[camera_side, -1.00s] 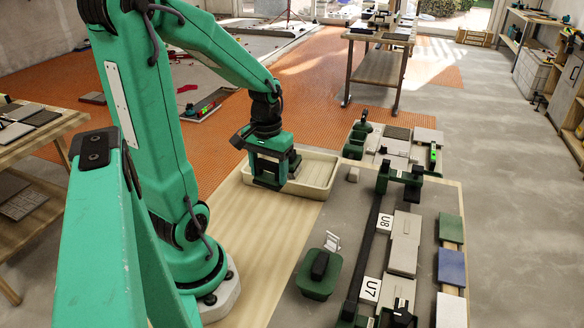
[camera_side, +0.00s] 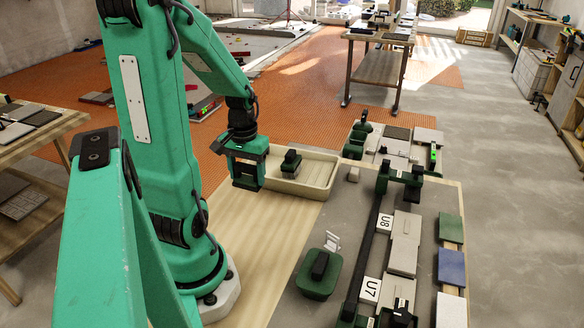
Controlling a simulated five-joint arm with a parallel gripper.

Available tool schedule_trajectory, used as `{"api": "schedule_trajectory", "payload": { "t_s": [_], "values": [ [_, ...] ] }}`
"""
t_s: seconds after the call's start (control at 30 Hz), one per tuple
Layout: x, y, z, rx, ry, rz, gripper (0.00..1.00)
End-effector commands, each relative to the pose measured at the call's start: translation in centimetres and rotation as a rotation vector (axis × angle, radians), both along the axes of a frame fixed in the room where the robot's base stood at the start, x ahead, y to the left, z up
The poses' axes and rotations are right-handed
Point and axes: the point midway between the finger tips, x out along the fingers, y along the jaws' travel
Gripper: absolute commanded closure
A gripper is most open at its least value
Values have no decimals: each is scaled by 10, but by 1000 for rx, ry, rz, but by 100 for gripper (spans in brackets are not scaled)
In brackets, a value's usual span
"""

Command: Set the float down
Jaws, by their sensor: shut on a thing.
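My gripper (camera_side: 247,178) is at the left end of the cream tray (camera_side: 318,183), above the pale wooden board. It is shut on a dark thing between its green fingers. This appears to be the float, but its outline is mostly hidden by the gripper. I cannot tell whether it touches the board. A green rounded pad with a black block on top (camera_side: 320,270) sits on the grey surface at the front.
Grey tiles (camera_side: 404,240) and coloured tiles (camera_side: 451,266) lie to the right. The pale board (camera_side: 255,240) in front of my gripper is clear.

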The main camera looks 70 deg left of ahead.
Motion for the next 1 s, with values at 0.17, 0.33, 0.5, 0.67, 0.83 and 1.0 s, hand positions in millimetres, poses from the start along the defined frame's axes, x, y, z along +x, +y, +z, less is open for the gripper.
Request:
{"api": "schedule_trajectory", "payload": {
  "t_s": [0.17, 0.33, 0.5, 0.67, 0.83, 1.0],
  "values": [
    [-13, 21, -15, -4, 2, 6, 81],
    [-24, 42, -29, -4, 2, 5, 81],
    [-32, 56, -39, -2, 1, 2, 81],
    [-34, 61, -42, -2, 1, 0, 81],
    [-34, 61, -43, -2, 1, -1, 81],
    [-34, 60, -53, -5, 2, -1, 81]
  ]
}}
